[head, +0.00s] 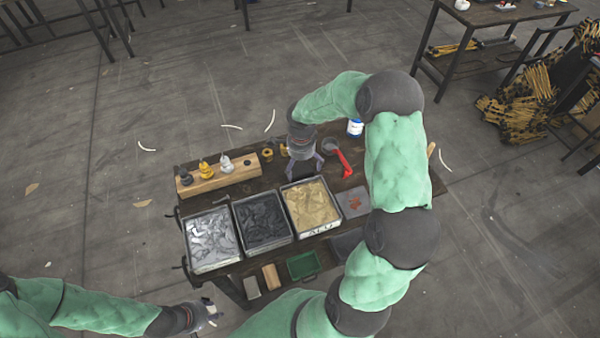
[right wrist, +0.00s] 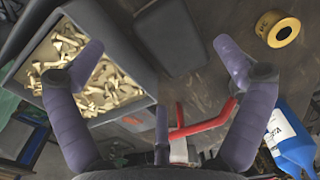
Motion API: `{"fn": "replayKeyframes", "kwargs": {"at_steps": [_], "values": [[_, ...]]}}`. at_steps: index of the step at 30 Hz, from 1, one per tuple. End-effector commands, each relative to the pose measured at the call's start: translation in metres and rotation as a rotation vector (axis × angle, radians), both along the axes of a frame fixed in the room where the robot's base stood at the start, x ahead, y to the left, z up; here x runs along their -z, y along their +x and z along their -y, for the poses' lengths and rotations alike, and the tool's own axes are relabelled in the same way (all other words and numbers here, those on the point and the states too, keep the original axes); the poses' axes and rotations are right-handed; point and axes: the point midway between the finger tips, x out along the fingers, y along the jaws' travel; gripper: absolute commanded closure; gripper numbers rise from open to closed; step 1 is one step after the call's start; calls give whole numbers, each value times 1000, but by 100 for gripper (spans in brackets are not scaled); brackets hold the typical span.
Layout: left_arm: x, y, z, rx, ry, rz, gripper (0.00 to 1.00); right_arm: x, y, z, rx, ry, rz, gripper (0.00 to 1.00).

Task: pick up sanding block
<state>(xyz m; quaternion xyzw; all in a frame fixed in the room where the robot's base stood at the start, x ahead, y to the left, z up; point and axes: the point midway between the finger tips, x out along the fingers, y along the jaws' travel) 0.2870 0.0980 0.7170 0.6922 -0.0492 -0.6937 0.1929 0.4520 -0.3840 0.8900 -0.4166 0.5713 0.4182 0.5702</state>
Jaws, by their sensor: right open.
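No object can be told for sure as the sanding block. My right gripper (head: 305,166) hangs over the table behind the metal trays, far from those blocks.
Trays of silver (head: 211,240), dark (head: 262,221) and brass (head: 311,205) pieces fill the table's front. A wooden rack (head: 220,178) stands behind them at left. A blue-and-white bottle (head: 355,128) and a yellow ring (head: 267,155) stand at the back. My right arm covers the right side.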

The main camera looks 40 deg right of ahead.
Motion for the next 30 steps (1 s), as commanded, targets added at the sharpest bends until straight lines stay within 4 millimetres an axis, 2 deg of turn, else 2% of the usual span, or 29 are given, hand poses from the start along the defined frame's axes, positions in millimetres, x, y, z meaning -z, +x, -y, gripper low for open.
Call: {"fn": "replayKeyframes", "kwargs": {"at_steps": [5, 12, 20, 21, 27, 30], "values": [[4, 0, 0, 0, 0, 0, 60, 13, 2, 2, 0, 0, 0, 0], [13, 0, 0, 0, 0, 1, 60, 46, 4, 5, -1, 1, -1, 0], [13, 0, 0, 0, 0, 0, 60, 51, 4, 5, -1, 0, 2, 0], [13, 0, 0, 0, 0, 1, 60, 51, 4, 5, -1, 0, 2, 3], [13, 0, 0, 0, 0, 1, 60, 51, 4, 5, -1, 0, 2, 55], [13, 0, 0, 0, 0, 1, 60, 51, 4, 5, -1, 0, 2, 55]]}}
